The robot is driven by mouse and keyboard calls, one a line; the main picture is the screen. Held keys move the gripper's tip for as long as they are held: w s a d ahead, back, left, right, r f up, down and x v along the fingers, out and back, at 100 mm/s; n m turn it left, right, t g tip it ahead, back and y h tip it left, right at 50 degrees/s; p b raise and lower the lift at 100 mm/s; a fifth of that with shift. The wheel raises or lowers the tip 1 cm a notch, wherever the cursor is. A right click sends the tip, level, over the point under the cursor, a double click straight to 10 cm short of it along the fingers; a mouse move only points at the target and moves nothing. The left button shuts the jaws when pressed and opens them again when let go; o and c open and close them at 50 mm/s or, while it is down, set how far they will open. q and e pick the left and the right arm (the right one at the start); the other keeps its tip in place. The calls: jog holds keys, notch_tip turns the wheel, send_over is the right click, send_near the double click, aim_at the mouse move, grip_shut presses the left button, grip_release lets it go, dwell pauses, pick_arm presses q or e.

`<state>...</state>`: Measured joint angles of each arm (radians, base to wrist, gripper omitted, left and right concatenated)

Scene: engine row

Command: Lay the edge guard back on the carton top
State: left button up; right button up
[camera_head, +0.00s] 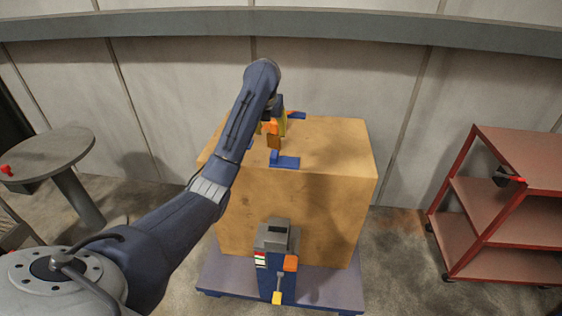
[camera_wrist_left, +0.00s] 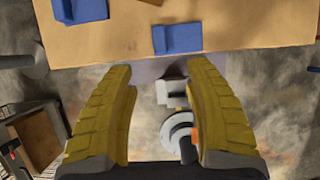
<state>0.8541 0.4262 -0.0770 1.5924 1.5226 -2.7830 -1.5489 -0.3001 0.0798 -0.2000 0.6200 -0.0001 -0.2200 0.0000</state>
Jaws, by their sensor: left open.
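The carton (camera_head: 330,150) is a large tan box, and its top also shows in the left wrist view (camera_wrist_left: 240,25). A blue piece (camera_head: 287,162) lies near the front edge of the top, and another blue piece (camera_head: 297,115) lies towards the back. The left wrist view shows two blue pieces (camera_wrist_left: 177,38) (camera_wrist_left: 80,10). A small orange-brown piece (camera_head: 273,142) shows just below my left gripper. I cannot tell which piece is the edge guard. My left gripper (camera_wrist_left: 160,75) is open above the carton, with nothing between its yellow fingers. My right gripper is out of view.
The carton stands on a low grey-purple platform (camera_head: 215,270). A grey and blue device (camera_head: 277,240) with orange and yellow parts stands in front of it. A round grey table (camera_head: 50,155) is at the left, and a red shelf cart (camera_head: 500,215) at the right. A wall closes the back.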

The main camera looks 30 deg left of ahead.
aim_at(274, 154)
pick_arm(q)
jog(key=shift+x, duration=8.6)
jog(key=shift+s, duration=0.15)
jog(key=shift+c, duration=0.2)
grip_shut()
jog(key=shift+r, duration=0.15)
